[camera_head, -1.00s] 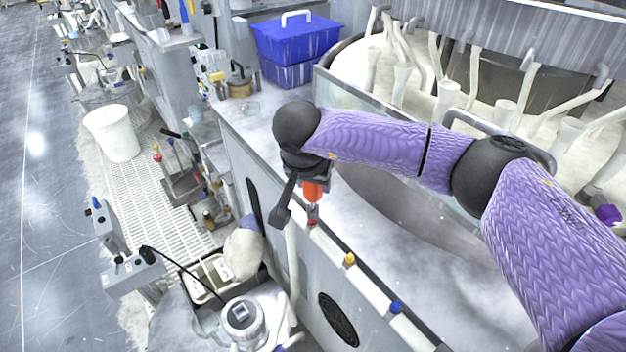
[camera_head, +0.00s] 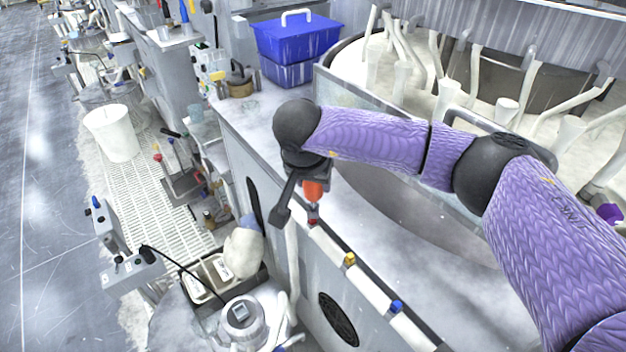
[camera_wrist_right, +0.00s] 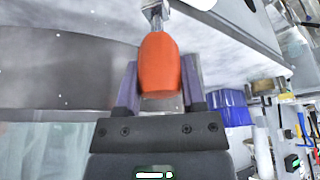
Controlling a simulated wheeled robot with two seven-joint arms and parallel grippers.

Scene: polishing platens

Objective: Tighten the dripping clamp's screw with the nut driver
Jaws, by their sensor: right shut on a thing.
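My right gripper (camera_head: 312,176) is shut on the orange handle of the nut driver (camera_head: 313,190). The same handle (camera_wrist_right: 160,66) fills the middle of the right wrist view, between the two fingers. The driver points down, and its metal shank ends at or just above a red clamp (camera_head: 313,222) on the white hose along the edge of the machine. I cannot tell whether its tip sits on the screw. A yellow clamp (camera_head: 349,259) and a blue clamp (camera_head: 396,306) sit further along the same hose. No drip is clear to me. My left gripper is out of view.
A blue lidded box (camera_head: 297,40) stands on the ledge behind my right arm. The large polishing machine with white tubes is at the right. A white bucket (camera_head: 112,134) stands on the grating at the left. A round metal device (camera_head: 241,318) is below the hose.

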